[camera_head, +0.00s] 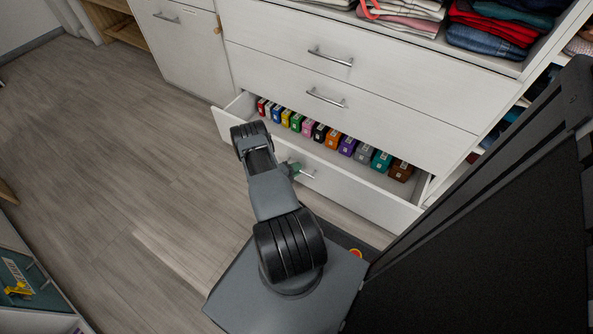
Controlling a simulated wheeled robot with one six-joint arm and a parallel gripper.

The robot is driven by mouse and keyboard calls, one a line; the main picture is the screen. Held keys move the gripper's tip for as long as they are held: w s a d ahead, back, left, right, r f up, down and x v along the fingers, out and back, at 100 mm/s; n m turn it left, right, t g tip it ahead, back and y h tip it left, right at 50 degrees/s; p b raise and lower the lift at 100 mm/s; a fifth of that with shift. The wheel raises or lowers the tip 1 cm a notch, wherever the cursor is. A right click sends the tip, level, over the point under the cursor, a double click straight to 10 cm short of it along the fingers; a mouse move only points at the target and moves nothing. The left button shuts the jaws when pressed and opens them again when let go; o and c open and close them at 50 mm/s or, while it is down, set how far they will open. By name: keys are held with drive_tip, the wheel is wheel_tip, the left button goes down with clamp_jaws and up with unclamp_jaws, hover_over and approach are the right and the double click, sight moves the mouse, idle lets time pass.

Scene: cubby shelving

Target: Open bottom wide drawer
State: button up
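The bottom wide drawer (385,205) of the white unit is pulled partly out. Its inside shows a row of small coloured boxes (331,138). Its bar handle (309,174) is on the front panel, partly hidden at its left end. My arm reaches down to the drawer front, and a small green part of my gripper (294,168) shows at the handle's left end. The rest of my gripper is hidden behind my arm, so I cannot tell whether its fingers are open or shut, or whether they grip the handle.
Two closed wide drawers with handles (326,97) (330,57) are above. Folded clothes (490,30) lie on the shelf over them. A closed white cabinet door (180,45) is at the left. Wood floor (110,150) is clear to the left. A yellow item (20,289) sits in a unit at lower left.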

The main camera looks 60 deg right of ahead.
drive_tip(key=shift+s+d, duration=0.1)
drive_tip(key=shift+d, duration=0.05)
clamp_jaws()
idle(0.4)
